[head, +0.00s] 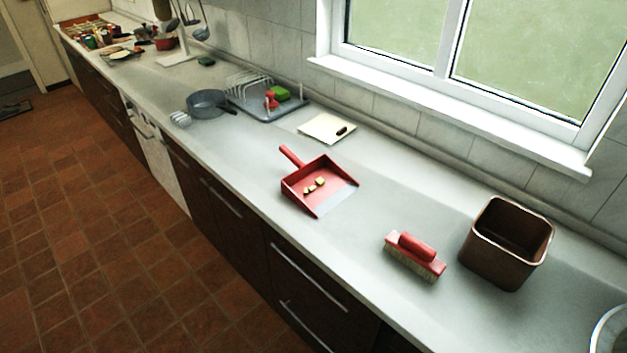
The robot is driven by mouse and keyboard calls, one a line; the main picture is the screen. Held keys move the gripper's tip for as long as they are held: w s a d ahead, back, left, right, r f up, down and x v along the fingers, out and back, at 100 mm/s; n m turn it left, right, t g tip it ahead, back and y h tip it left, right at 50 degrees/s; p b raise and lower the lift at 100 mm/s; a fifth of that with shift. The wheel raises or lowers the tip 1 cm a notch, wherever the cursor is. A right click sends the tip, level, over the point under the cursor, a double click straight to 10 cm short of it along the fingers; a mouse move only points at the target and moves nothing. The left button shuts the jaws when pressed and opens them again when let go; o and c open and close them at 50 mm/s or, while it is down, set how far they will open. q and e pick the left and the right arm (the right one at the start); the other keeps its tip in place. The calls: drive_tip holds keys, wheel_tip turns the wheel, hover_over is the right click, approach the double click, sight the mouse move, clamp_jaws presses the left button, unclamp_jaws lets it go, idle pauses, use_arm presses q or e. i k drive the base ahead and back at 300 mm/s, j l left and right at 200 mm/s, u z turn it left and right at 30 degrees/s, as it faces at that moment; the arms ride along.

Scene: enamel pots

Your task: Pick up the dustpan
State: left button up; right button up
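A red dustpan (335,174) lies flat on the grey counter (250,168), near the middle of the head view. Its short red handle (291,156) points to the upper left, and its open lip faces the lower right. Several small yellowish-brown pieces (314,186) lie in the pan. Neither of my grippers shows in this view.
A red brush (415,255) and a brown square bin (507,243) stand to the right of the dustpan. A white board (322,125), a dish rack (262,98) and a grey pan (207,103) are behind it. The counter around the dustpan is clear.

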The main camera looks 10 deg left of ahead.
sight(338, 185)
drive_tip(key=z, duration=0.45)
drive_tip(key=i+j+z, duration=0.1)
drive_tip(key=j+z, duration=0.45)
drive_tip(key=j, duration=0.25)
drive_tip(key=j+z, duration=0.25)
drive_tip(key=j, duration=1.55)
